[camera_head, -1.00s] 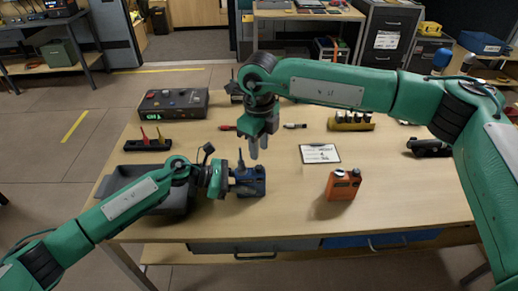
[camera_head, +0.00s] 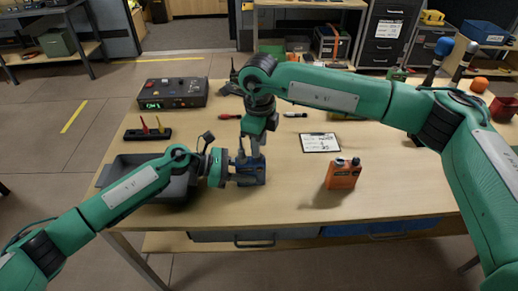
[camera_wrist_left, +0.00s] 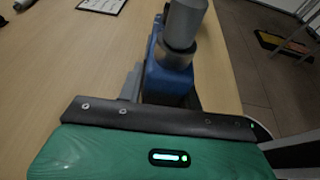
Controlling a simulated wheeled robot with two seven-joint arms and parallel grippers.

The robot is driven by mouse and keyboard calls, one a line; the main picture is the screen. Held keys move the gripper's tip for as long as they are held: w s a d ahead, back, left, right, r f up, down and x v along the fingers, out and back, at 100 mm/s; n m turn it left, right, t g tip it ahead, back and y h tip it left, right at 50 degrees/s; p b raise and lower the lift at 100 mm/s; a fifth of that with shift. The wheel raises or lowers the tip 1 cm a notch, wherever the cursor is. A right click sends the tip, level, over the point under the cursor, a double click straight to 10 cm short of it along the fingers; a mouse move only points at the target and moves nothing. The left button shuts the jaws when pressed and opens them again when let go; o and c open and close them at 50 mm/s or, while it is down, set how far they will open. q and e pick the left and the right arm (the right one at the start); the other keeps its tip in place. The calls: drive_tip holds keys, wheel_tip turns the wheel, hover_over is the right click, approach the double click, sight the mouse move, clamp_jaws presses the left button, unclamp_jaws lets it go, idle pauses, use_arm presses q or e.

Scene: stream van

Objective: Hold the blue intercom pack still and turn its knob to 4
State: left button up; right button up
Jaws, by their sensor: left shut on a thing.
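The blue intercom pack (camera_head: 251,174) stands upright near the front of the table. My left gripper (camera_head: 234,172) is shut on it from the left. The left wrist view shows the pack (camera_wrist_left: 168,82) between the fingers, with a grey cylindrical part above it; I cannot tell whether that is the knob or my right gripper. My right gripper (camera_head: 254,146) points down at the top of the pack, at or just above it. Its fingers hide the knob, so its setting cannot be read. Whether those fingers are open or shut is not clear.
An orange pack (camera_head: 343,174) stands to the right, with a clipboard (camera_head: 320,142) behind it. A dark tray (camera_head: 120,172) lies under my left arm. A control box (camera_head: 173,93) and a rack with red and yellow pieces (camera_head: 147,133) stand at the left. The table's front right is clear.

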drive_tip(key=shift+f, duration=1.6)
drive_tip(key=n, duration=1.1)
drive_tip(key=c, duration=0.6)
